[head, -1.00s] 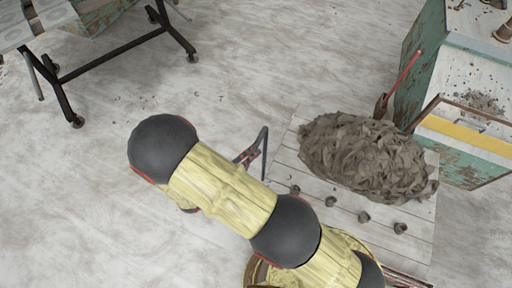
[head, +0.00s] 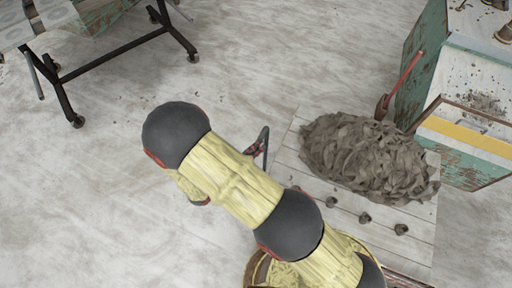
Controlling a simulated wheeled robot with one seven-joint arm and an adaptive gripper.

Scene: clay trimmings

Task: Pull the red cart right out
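The cart is a flat plank deck (head: 420,240) at the right, with a large grey-brown heap of clay trimmings (head: 370,158) on it. A little red shows along its near edge, at the bottom right. My arm crosses the lower middle and hides the deck's near left part.
A worn green cabinet (head: 425,65) stands beyond the cart at the right, with a red-handled tool (head: 405,75) between it and the heap. A black-legged wheeled table (head: 115,62) stands at the top left. The pale floor (head: 70,200) at the left is clear.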

